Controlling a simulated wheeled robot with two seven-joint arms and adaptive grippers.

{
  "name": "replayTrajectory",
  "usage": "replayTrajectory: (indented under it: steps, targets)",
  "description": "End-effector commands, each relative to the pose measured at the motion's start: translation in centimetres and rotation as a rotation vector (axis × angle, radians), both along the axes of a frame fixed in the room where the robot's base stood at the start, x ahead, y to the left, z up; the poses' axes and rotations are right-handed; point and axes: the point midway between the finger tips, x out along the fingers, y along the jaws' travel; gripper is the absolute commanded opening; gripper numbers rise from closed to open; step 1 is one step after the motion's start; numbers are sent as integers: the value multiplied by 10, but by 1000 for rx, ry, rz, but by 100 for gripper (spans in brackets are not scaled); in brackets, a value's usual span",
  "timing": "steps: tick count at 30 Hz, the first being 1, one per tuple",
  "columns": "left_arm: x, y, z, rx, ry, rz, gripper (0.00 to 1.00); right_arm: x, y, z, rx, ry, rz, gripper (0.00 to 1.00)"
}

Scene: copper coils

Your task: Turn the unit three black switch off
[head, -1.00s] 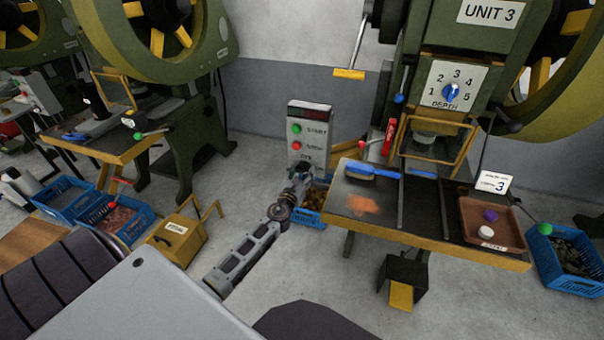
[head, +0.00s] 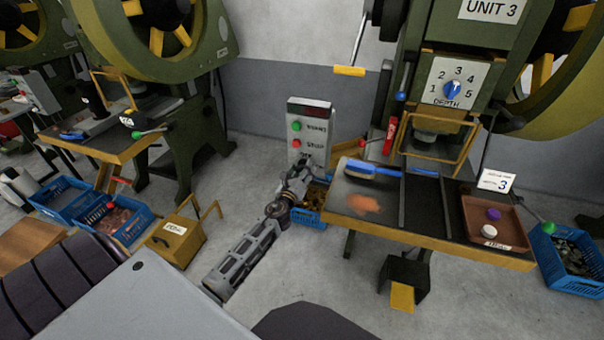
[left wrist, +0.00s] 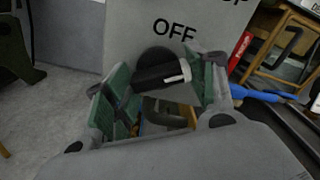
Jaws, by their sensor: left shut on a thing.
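The unit three control box (head: 310,116) stands left of the press table, with a green button above a red one. Its black switch (left wrist: 158,68) shows in the left wrist view, just below the word OFF. The switch's handle lies nearly level, with a white mark at its right end. My left gripper (head: 303,164) is at the lower part of the box. In the left wrist view its green-padded fingers (left wrist: 162,92) are on both sides of the switch, shut on it. In the head view the gripper hides the switch. My right gripper is not in view.
The press table (head: 430,238) stands right of my left arm, with a blue brush (head: 374,168) and a brown tray (head: 512,242). A blue crate (head: 308,217) is below the control box. A yellow box (head: 178,240) is on the floor to the left.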

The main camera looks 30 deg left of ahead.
Motion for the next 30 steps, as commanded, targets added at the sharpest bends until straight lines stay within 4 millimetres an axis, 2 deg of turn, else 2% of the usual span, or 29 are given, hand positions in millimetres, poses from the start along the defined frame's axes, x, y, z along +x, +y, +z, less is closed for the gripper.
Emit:
replayTrajectory:
  steps: [9,17,30]
  targets:
    - [0,1,0,-297,-71,1,32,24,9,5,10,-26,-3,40]
    - [0,1,0,-537,-129,2,32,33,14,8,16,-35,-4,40]
    - [0,1,1,-887,-213,2,32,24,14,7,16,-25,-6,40]
